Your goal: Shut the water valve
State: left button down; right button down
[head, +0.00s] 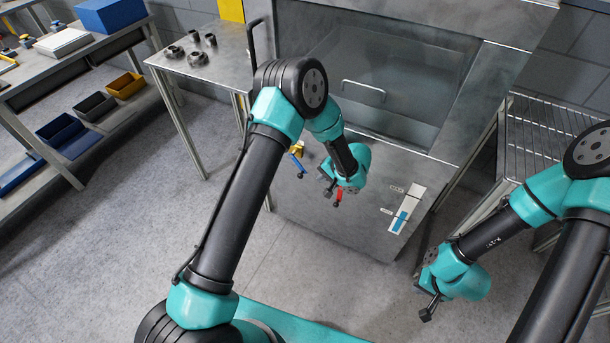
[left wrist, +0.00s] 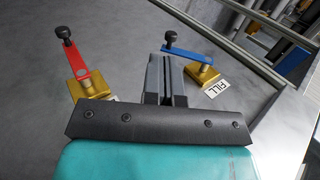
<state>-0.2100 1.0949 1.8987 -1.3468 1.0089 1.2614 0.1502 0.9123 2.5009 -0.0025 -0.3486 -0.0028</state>
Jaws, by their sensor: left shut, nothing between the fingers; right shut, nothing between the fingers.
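Two lever valves on brass bodies sit on the front of the metal cabinet. One has a blue lever (left wrist: 190,50) with a black knob, beside a label reading FILL (left wrist: 217,88); it also shows in the head view (head: 296,160). The other has a red lever (left wrist: 77,63), partly hidden by my gripper in the head view (head: 339,194). My left gripper (head: 330,190) is shut and empty; in the left wrist view its fingers (left wrist: 165,68) point between the two valves, nearer the blue knob. My right gripper (head: 429,306) is shut and empty, low at the right, away from the valves.
A level gauge (head: 406,208) with a blue column is on the cabinet front, right of the valves. A table (head: 215,70) with dark metal parts stands left of the cabinet. A wire rack (head: 545,130) stands at the right. Shelving with bins is far left.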

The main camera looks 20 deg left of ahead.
aim_at(302, 176)
pick_arm(q)
jog(key=w+r, duration=0.1)
jog(key=w+d+r+t+y, duration=0.1)
jog(key=shift+w, duration=0.4)
jog(key=shift+a+f, duration=0.1)
jog(key=x, duration=1.3)
jog(key=shift+w+a+f, duration=0.15)
jog(key=shift+w+a, duration=0.05)
jog(key=shift+a, duration=0.05)
jog(key=shift+f, duration=0.1)
